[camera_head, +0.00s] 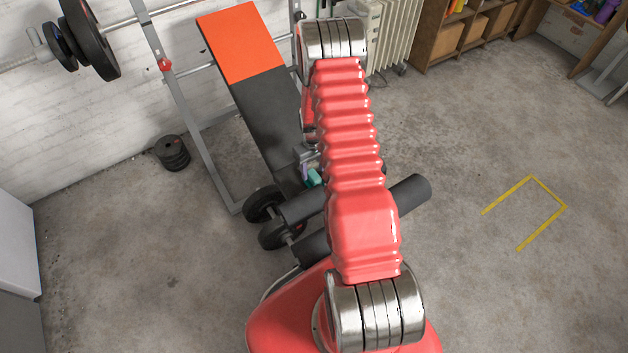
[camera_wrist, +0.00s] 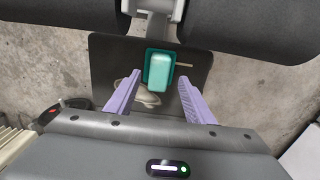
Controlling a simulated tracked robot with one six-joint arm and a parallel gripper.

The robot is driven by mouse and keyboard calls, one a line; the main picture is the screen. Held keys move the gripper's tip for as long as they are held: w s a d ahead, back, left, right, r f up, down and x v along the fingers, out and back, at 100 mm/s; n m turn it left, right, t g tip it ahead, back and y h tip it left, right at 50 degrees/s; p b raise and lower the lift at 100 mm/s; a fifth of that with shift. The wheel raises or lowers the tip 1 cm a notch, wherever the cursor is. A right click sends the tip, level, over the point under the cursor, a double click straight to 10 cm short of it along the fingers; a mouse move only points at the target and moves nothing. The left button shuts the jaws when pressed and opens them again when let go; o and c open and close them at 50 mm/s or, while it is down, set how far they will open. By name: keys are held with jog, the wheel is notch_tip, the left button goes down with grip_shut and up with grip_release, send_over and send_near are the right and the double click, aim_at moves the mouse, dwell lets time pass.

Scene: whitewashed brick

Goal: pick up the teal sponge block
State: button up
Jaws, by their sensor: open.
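The teal sponge block (camera_wrist: 159,72) lies on the black pad of the bench (camera_wrist: 108,62), shown in the wrist view. A darker teal edge shows around it; I cannot tell whether that is part of it. My gripper (camera_wrist: 158,102) is open, with its two purple fingers apart. The block is just beyond the fingertips, roughly centred between them, and nothing is held. In the head view a small teal patch (camera_head: 314,177) shows beside my arm, with the rest hidden behind the arm.
A grey, spoon-like shape (camera_wrist: 148,92) lies between the fingers near the block. Dark foam rollers (camera_head: 409,194) stand close by. The bench has an orange end (camera_head: 241,42), with a barbell (camera_head: 88,40) at left. The floor at right, around yellow tape (camera_head: 548,182), is clear.

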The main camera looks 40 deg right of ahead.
aim_at(314, 175)
jog(key=shift+s+d+f, duration=0.1)
jog(key=shift+d+f, duration=0.05)
jog(key=shift+f, duration=1.95)
jog(key=shift+c, duration=0.3)
jog(key=c, duration=1.1)
